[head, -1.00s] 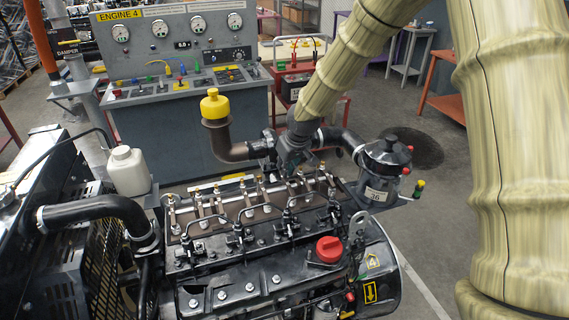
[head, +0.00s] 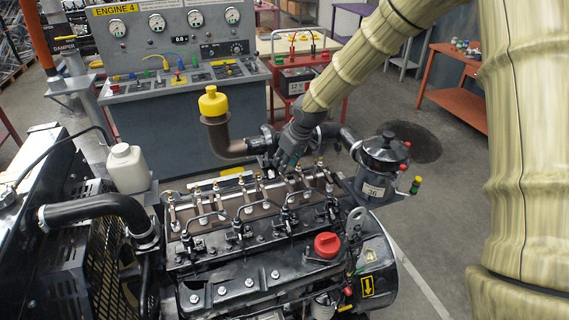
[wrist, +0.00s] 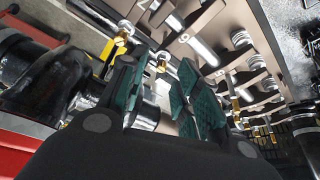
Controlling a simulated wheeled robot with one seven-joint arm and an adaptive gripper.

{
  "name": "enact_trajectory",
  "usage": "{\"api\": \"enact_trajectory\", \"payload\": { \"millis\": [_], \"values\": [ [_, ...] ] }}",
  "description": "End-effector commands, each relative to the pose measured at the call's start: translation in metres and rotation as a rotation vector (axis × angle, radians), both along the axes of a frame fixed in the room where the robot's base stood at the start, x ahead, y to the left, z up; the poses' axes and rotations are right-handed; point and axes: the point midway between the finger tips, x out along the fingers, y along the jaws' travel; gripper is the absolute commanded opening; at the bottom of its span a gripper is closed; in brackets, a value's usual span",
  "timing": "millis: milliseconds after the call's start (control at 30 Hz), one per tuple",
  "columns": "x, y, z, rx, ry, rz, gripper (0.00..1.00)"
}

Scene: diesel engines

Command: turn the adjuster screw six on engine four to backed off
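Engine four (head: 270,255) is a black diesel engine with its rocker row (head: 240,203) exposed. Several small brass-tipped adjuster screws stand along the far side of the row; one brass-tipped screw (head: 319,163) is near its right end. A brass-tipped screw (wrist: 162,62) shows beyond the gap, and another (wrist: 122,38) lies up and left.
A dark pipe with a yellow cap (head: 213,102) rises left of my gripper. A black canister marked 36 (head: 383,165) stands at right. A white bottle (head: 127,168) is at left. The Engine 4 gauge panel (head: 175,40) stands behind. Open floor lies right of the engine.

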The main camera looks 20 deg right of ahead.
Motion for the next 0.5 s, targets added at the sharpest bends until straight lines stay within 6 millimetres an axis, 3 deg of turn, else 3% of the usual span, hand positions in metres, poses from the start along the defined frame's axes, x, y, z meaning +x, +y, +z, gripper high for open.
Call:
{"api": "enact_trajectory", "payload": {
  "millis": [500],
  "values": [
    [-0.026, -0.012, 0.072, 0.001, -0.001, 0.001, 0.32]
  ]
}}
